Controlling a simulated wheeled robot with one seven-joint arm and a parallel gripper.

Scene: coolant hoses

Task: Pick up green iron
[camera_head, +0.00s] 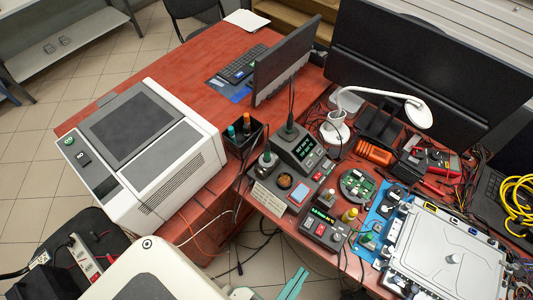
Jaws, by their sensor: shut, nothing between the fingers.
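A green-handled iron (231,131) stands upright in a black holder (236,152) on the red desk, just right of the large white machine. An orange-handled iron (246,122) stands beside it in the same holder. Only the handles show; their lower parts are hidden inside the holder. What looks like my gripper (302,273), with teal fingers, is at the bottom edge, in front of the desk and well away from the holder. Its fingers are shut and hold nothing.
Soldering stations (305,150) with upright stalks stand close right of the holder. A white machine (140,150) stands close on its left. A monitor (284,62), a white lamp (405,105), circuit boards and a metal case (445,255) crowd the right. Loose cables hang from the desk's front edge.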

